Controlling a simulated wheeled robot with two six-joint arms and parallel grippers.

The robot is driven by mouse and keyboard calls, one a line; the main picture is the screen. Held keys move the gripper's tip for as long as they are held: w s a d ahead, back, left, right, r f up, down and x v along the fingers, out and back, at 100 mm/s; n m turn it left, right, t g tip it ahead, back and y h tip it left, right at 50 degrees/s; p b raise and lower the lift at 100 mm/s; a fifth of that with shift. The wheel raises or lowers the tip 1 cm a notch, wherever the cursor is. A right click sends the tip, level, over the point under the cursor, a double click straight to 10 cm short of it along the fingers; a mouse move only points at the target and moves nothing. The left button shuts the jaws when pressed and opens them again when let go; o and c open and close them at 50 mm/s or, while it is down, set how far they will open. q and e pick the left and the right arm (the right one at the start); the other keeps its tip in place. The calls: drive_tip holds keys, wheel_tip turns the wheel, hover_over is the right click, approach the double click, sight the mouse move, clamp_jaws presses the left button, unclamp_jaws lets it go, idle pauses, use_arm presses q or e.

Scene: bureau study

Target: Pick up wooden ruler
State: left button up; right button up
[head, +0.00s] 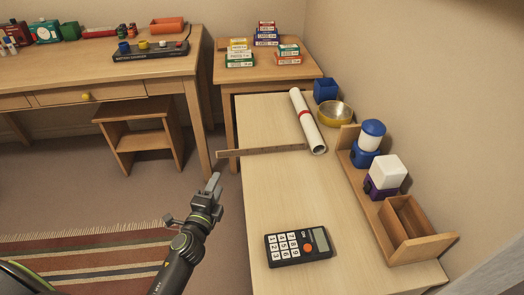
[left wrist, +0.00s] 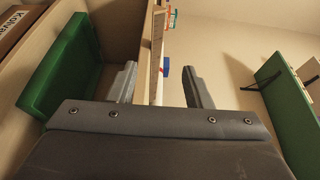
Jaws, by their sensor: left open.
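The wooden ruler (head: 255,151) is a thin brown strip across the pale desk (head: 262,185). Its left end sticks out past the desk's left edge, and its right end is by the rolled paper. My left gripper (head: 214,185) is open and empty, beside the desk's left edge and nearer me than the ruler's overhanging end. In the left wrist view my two fingers (left wrist: 162,88) stand apart. A narrow brown strip (left wrist: 157,42), likely the ruler, shows beyond the gap between them. My right gripper is not in view.
A white paper roll with a red band (head: 306,120) lies at the ruler's right end. A black calculator (head: 298,246) lies on the near desk. A wooden rack (head: 385,215) with several items lines the right side. The desk's middle is clear.

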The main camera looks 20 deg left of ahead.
use_arm(q)
approach(233, 153)
drive_tip(key=w, duration=0.3)
drive_tip(key=shift+w+a+r+b, duration=0.1)
drive_tip(key=shift+w+a+b, duration=0.15)
drive_tip(key=shift+w+b, duration=0.3)
drive_tip(key=w, duration=0.3)
drive_tip(key=shift+w+f+b, duration=0.2)
drive_tip(key=shift+w+b, duration=0.1)
drive_tip(key=shift+b, duration=0.05)
drive_tip(key=shift+w, duration=0.4)
drive_tip(key=shift+r, duration=0.1)
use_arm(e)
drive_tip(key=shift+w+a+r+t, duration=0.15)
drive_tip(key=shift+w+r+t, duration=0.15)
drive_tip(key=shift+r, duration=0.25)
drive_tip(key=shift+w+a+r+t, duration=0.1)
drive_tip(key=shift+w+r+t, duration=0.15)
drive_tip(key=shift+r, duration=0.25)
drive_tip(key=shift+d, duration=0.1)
use_arm(q)
drive_tip(key=shift+c, duration=1)
clamp_jaws()
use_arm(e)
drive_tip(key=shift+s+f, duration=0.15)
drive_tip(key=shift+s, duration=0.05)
